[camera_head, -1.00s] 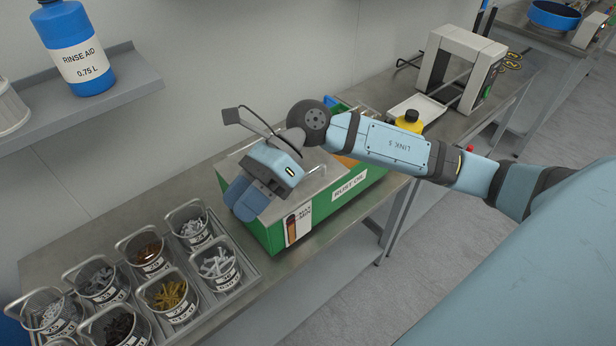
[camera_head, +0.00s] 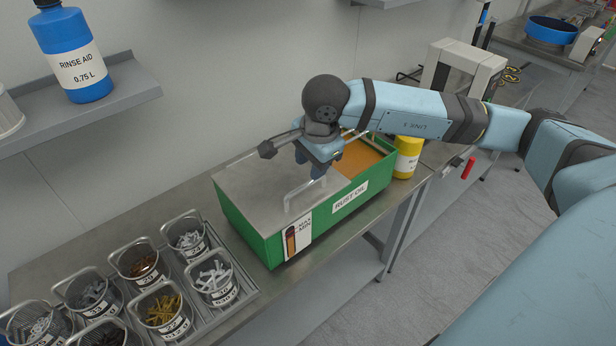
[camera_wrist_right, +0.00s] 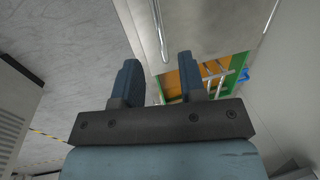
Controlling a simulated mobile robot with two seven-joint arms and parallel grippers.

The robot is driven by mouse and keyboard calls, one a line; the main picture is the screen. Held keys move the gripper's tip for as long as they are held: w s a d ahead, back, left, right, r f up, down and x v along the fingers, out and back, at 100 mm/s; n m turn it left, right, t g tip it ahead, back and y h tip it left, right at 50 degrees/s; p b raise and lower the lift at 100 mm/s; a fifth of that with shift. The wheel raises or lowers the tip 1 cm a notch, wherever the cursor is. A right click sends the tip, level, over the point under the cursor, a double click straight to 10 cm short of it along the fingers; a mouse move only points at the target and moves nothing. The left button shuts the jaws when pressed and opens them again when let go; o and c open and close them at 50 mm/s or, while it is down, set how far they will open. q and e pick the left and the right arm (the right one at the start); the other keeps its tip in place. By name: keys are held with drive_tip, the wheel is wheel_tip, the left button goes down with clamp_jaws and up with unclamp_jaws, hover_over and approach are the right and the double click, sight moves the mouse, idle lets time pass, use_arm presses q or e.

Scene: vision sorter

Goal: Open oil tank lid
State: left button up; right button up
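The green oil tank (camera_head: 262,238), marked RUST OIL, stands on the metal bench. A flat grey lid (camera_head: 255,185) covers its left part. Orange-brown oil (camera_head: 360,158) shows uncovered at the right end. A pale bar handle (camera_head: 290,195) stands on the lid near its front edge. My right gripper (camera_head: 318,172) hangs over the tank, just right of the handle, pointing down. In the right wrist view its two fingers (camera_wrist_right: 157,80) are apart with nothing clearly held, and a metal bar (camera_wrist_right: 158,30) shows beyond them. My left gripper is not in view.
Wire baskets of small parts (camera_head: 165,310) sit in a tray to the left. A yellow container (camera_head: 407,158) stands close to the tank's right end. A shelf with a blue rinse aid bottle (camera_head: 75,50) is at upper left.

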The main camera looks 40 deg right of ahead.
sight(307, 184)
drive_tip(key=f, duration=0.3)
drive_tip(key=w+f, duration=0.1)
drive_tip(key=f, duration=0.1)
drive_tip(key=shift+f, duration=0.4)
drive_tip(key=shift+w, duration=0.1)
clamp_jaws()
